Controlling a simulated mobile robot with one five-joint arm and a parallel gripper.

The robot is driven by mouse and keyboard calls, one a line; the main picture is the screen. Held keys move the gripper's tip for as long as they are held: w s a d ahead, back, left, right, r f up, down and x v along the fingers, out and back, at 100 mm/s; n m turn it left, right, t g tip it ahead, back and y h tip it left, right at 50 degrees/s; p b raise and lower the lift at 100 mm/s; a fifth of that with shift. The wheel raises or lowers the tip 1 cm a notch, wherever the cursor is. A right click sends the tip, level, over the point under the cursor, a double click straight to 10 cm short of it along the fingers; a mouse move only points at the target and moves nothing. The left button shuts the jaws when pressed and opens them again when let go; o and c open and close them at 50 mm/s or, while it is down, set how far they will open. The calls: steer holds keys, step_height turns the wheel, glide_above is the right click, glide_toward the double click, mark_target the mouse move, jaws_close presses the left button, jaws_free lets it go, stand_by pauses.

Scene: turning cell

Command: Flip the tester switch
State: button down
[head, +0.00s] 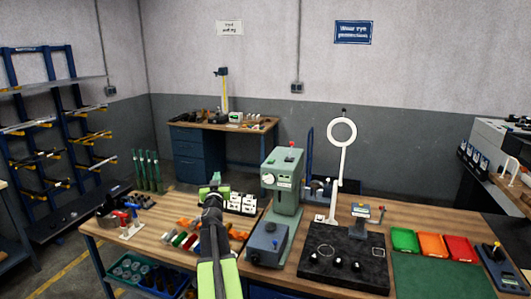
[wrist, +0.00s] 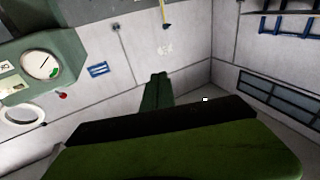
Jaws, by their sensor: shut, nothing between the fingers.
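A green upright machine with a round white dial (head: 283,180) stands near the middle of the bench, a red knob on its top; it looks like the tester. A blue-grey box (head: 268,243) with a dark knob sits at its foot. I cannot make out for certain which part is the switch. My gripper (head: 214,181) is left of the machine, raised above the bench, shut and empty, apart from everything. In the wrist view my shut fingers (wrist: 157,90) point at the far wall, and the dial (wrist: 42,64) and a red knob (wrist: 63,95) show at left.
Coloured parts (head: 184,239) and a white block rack (head: 240,203) lie on the bench left of the machine. A black mat (head: 345,275), a white ring lamp (head: 342,132) and green, orange and red trays (head: 432,245) are to the right. A small switch box (head: 499,268) sits far right.

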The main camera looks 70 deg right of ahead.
steer(key=s+d+r+m+g+h, duration=0.1)
steer(key=s+d+r+m+g, duration=0.1)
steer(key=s, duration=0.6)
steer(key=s+d+r+m+g+h+p, duration=0.1)
steer(key=s+d+r+m+g+h, duration=0.1)
steer(key=s+d+g, duration=0.3)
steer(key=s+d+m, duration=0.1)
steer(key=s, duration=0.2)
steer(key=shift+s+r, duration=0.2)
steer(key=shift+r, duration=0.1)
